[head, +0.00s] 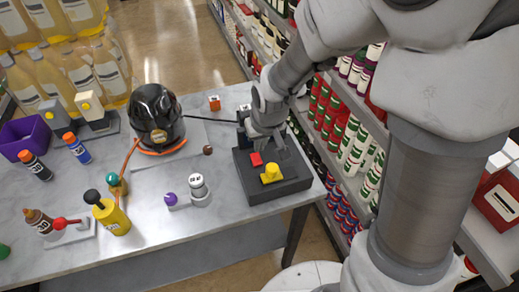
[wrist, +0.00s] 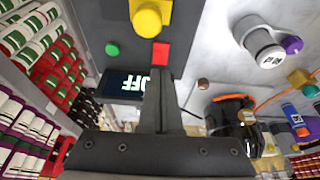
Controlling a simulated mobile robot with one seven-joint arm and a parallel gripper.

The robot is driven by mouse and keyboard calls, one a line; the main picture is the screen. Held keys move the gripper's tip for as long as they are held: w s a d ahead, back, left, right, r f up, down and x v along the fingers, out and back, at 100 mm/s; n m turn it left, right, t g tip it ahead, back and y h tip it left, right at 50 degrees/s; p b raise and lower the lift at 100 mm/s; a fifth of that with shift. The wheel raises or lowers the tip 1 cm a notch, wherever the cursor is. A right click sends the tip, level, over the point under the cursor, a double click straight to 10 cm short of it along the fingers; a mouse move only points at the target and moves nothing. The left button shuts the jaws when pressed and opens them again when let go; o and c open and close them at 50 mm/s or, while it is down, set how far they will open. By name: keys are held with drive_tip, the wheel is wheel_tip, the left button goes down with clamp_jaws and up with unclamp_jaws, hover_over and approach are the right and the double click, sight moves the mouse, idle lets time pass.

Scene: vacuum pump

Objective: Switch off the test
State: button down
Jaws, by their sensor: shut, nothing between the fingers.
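A dark control box (head: 290,188) sits at the right end of the table. It carries a red button (head: 256,158), also in the wrist view (wrist: 160,53), and a yellow knob (head: 271,174), also in the wrist view (wrist: 150,17). A green button (wrist: 112,49) shows beside the red one in the wrist view. A dark display (wrist: 125,86) shows upside-down white letters that look like "OFF", partly covered by my fingers. My gripper (wrist: 159,72) is shut and empty, its tips close to the red button. I cannot tell whether they touch it.
A black and orange machine (head: 156,115) stands left of the box. A white and grey cylinder (head: 198,187) and a purple knob (head: 170,198) are nearer. Bottles, including a yellow one (head: 110,217), stand at left. Stocked shelves (head: 350,125) line the right side.

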sight(257, 155)
drive_tip(key=v, duration=0.7)
drive_tip(key=shift+r, duration=0.2)
drive_tip(key=shift+w+d, duration=0.1)
drive_tip(key=shift+w+r+b, duration=0.15)
drive_tip(key=shift+w+b, duration=0.55)
drive_tip(key=b+x, duration=0.1)
drive_tip(key=x, duration=0.3)
drive_tip(key=b+x, duration=0.1)
drive_tip(key=x, duration=0.3)
drive_tip(key=b+x, duration=0.1)
drive_tip(key=x, duration=0.3)
drive_tip(key=shift+s+f, duration=0.15)
drive_tip(key=shift+f, duration=0.35)
drive_tip(key=shift+f+b, duration=0.3)
drive_tip(key=shift+f, duration=0.25)
